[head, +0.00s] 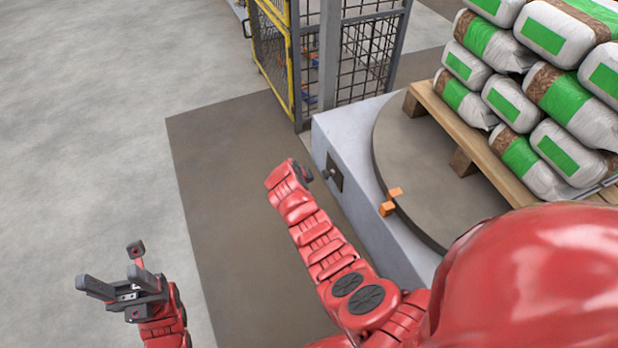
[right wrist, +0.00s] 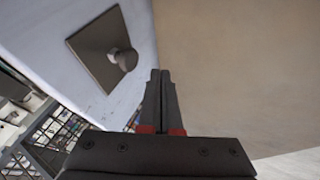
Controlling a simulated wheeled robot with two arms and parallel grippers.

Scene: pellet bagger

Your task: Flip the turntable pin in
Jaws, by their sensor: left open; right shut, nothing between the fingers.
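The turntable pin (right wrist: 124,60) shows in the right wrist view as a short, rounded dark knob standing out from a square dark plate (right wrist: 92,50) on a pale wall. In the head view the pin (head: 329,174) and its plate (head: 336,176) are on the side of the pale turntable base. My right gripper (right wrist: 160,73) is shut and empty, its tips right of the pin and apart from it in the picture. In the head view my right arm reaches toward the plate; its fingers are hard to make out. My left gripper (head: 111,266) is open and empty at lower left, over the floor.
The round grey turntable (head: 410,165) carries a wooden pallet (head: 462,133) stacked with white and green bags (head: 520,100). Two small orange blocks (head: 388,208) sit at its rim. A mesh fence with a yellow frame (head: 275,55) stands behind. The floor at left is clear.

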